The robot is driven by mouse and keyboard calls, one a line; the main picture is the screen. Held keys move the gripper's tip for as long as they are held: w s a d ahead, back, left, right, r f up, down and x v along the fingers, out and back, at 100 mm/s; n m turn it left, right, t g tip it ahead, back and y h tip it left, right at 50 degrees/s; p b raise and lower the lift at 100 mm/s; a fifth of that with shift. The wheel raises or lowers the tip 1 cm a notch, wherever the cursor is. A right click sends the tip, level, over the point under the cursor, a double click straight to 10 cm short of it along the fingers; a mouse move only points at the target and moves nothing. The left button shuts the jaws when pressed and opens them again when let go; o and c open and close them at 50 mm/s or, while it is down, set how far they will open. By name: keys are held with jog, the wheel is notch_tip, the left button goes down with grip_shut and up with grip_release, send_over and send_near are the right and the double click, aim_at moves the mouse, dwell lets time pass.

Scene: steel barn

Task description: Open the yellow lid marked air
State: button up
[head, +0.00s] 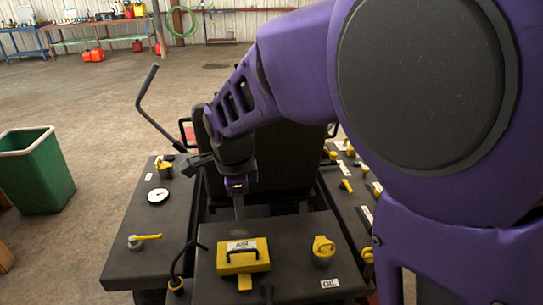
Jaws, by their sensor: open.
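The yellow lid marked AIR (242,257) lies flat on the dark front top of the machine in the head view. It has a dark handle along its front part and a yellow tab at its front edge. It looks closed. My gripper (239,208) points down just behind the lid, apart from it as far as I can tell. Its fingers are seen edge-on and small, with nothing visible between them. My purple arm reaches in from the right and covers much of that side.
A yellow cap (323,250) stands to the lid's right, near an OIL label (330,283). A yellow lever (144,238) and a gauge (158,196) sit on the left panel. A dark seat (285,150) rises behind. A green bin (37,170) stands left on open floor.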

aim_at(241, 251)
jog(key=b+x, duration=0.1)
jog(key=x, duration=0.5)
jog(key=s+b+x, duration=0.1)
jog(key=x, duration=0.5)
jog(key=b+x, duration=0.1)
jog(key=x, duration=0.5)
jog(key=shift+s+a+f, duration=0.15)
jog(key=shift+a+f, duration=0.05)
jog(key=shift+a, duration=0.15)
grip_shut()
dwell(0.5)
